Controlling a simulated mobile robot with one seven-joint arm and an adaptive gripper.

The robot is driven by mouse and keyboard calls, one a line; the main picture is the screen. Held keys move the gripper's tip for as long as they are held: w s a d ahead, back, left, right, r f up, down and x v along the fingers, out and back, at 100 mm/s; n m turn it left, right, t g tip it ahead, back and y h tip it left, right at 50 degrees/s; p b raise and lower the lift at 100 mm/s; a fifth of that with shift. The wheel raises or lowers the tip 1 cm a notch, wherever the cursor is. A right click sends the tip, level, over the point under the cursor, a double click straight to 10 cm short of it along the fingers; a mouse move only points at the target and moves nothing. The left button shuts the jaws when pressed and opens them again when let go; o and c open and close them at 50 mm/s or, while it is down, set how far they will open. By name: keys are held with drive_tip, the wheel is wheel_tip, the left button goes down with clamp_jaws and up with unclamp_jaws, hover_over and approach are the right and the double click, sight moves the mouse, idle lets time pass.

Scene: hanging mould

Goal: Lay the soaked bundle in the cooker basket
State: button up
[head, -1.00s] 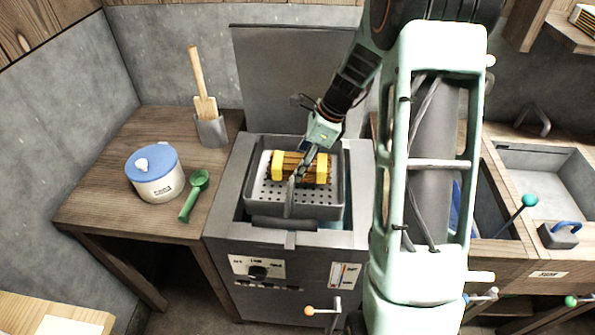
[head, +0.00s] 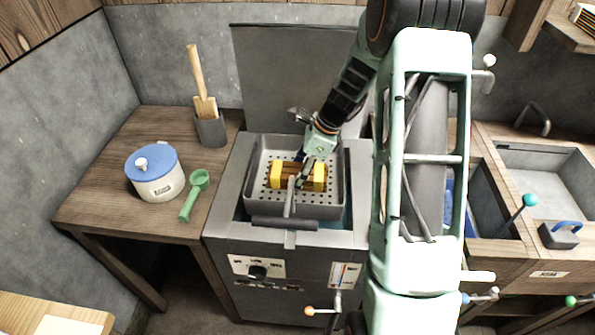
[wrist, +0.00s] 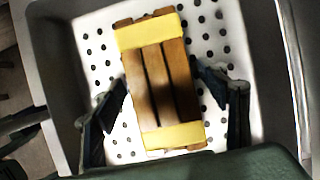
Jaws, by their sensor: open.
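The bundle (head: 298,177) is brown wooden strips with a yellow band at each end. It lies across the perforated floor of the grey cooker basket (head: 318,212), which sits in the top of the cooker (head: 218,200). In the wrist view, the bundle (wrist: 162,85) lies lengthwise on the white perforated floor of the basket (wrist: 92,22). My gripper (head: 305,172) is low in the basket over the bundle. In the wrist view, its dark fingers stand apart on both sides of the bundle, with gaps showing.
A grey panel (head: 290,70) rises behind the cooker. A sink (head: 545,175) is at right.

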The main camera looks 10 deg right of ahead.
drive_tip(key=shift+r, duration=0.1)
drive_tip(key=p+v, duration=0.1)
drive_tip(key=v, duration=1.1)
drive_tip(key=shift+r, duration=0.1)
